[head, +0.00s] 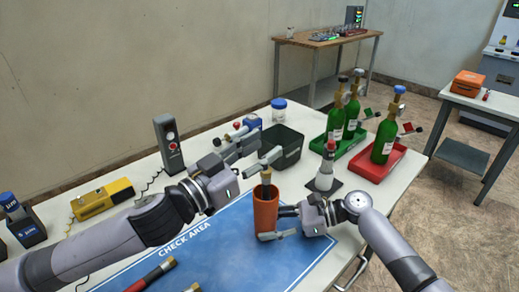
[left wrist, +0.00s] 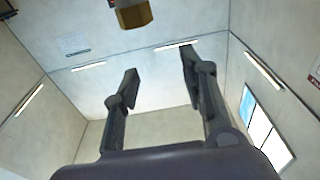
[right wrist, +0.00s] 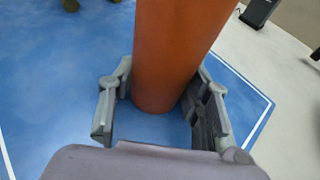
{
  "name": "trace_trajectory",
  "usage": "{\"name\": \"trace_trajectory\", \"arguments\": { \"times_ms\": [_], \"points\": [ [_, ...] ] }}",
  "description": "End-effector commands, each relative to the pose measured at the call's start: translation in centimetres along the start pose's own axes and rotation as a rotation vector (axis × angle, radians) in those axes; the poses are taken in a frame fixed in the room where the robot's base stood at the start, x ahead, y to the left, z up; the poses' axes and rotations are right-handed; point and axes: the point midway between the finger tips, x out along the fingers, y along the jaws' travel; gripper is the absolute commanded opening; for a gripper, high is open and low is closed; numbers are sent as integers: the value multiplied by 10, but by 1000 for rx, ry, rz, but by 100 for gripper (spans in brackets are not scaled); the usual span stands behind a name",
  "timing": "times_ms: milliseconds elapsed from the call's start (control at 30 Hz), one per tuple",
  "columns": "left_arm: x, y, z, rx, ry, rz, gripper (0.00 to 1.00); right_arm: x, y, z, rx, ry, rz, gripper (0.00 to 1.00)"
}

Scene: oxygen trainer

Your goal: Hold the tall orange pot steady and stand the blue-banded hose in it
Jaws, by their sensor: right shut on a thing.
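The tall orange pot (head: 265,212) stands upright on the blue mat. It fills the top middle of the right wrist view (right wrist: 168,60). My right gripper (head: 278,222) is shut on the pot low down, with a finger on each side. A hose with a brass end (head: 266,177) stands in the pot, its top above the rim. Its lower part is hidden, and I see no blue band. My left gripper (head: 262,147) is open and empty just above the hose. In the left wrist view a brass end (left wrist: 134,16) shows at the top, outside the fingers.
A red-banded hose (head: 151,275) and another brass end lie at the mat's (head: 225,260) front. A dark bin (head: 285,150) is behind the pot. Green bottles stand in green and red trays (head: 372,168) at right. A yellow device (head: 103,198) is at left.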

Motion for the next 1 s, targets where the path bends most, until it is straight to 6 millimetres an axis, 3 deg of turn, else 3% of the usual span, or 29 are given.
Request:
{"name": "trace_trajectory", "arguments": {
  "times_ms": [133,167,500,833,1000],
  "points": [
    [0,0,0,0,0,0,39,0,0,0,0,0,0,29],
    [0,0,0,0,0,0,39,0,0,0,0,0,0,46],
    [0,0,0,0,0,0,39,0,0,0,0,0,0,68],
    [0,0,0,0,0,0,39,-3,0,0,0,0,-1,68],
    [0,0,0,0,0,0,39,-26,-1,-1,0,2,-3,68]
  ]
}}
